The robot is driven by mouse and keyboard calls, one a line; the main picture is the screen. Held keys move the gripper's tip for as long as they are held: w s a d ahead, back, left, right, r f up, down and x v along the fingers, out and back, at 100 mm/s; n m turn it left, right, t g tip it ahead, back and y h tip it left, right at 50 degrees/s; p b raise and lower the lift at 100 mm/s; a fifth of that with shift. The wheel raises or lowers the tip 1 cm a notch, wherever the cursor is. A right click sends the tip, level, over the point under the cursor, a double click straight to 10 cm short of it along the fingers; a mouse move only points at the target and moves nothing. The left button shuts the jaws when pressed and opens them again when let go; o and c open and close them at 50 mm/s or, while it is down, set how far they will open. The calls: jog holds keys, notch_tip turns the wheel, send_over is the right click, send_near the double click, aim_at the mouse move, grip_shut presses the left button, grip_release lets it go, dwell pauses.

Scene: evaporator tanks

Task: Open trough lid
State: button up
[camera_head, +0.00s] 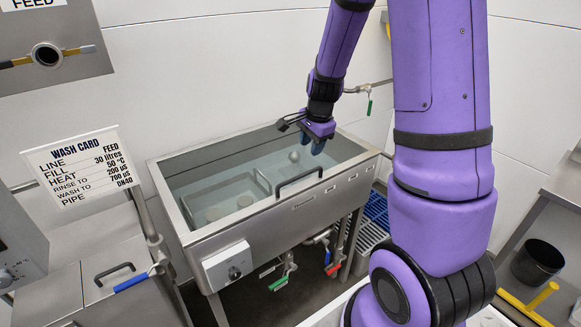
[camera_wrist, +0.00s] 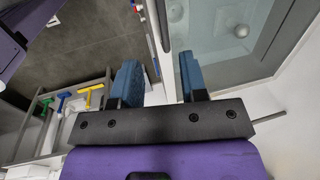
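A steel trough (camera_head: 238,212) stands in the middle of the head view, holding water. A black bar handle (camera_head: 300,182) shows at its front edge. A clear lid may cover the trough; I cannot tell its position for sure. A pale ball (camera_head: 294,156) and round shapes show inside. My gripper (camera_head: 313,143) is over the trough's right end, pointing down, apart from the handle. In the wrist view its two blue fingers (camera_wrist: 162,80) are spread with nothing between them.
A control box (camera_head: 229,266) is on the trough's front, with coloured valves (camera_head: 283,283) below. A steel cabinet (camera_head: 105,290) with a handle stands at lower left, near the wash card (camera_head: 84,168). A bench (camera_head: 562,186) and black bucket (camera_head: 537,262) are at right.

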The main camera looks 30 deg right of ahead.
aim_at(305, 174)
jog(key=w+f, duration=0.1)
jog(key=f, duration=0.6)
jog(key=w+f, duration=0.1)
jog(key=f, duration=0.3)
jog(key=shift+w+f, duration=0.1)
jog(key=shift+w, duration=0.2)
grip_shut()
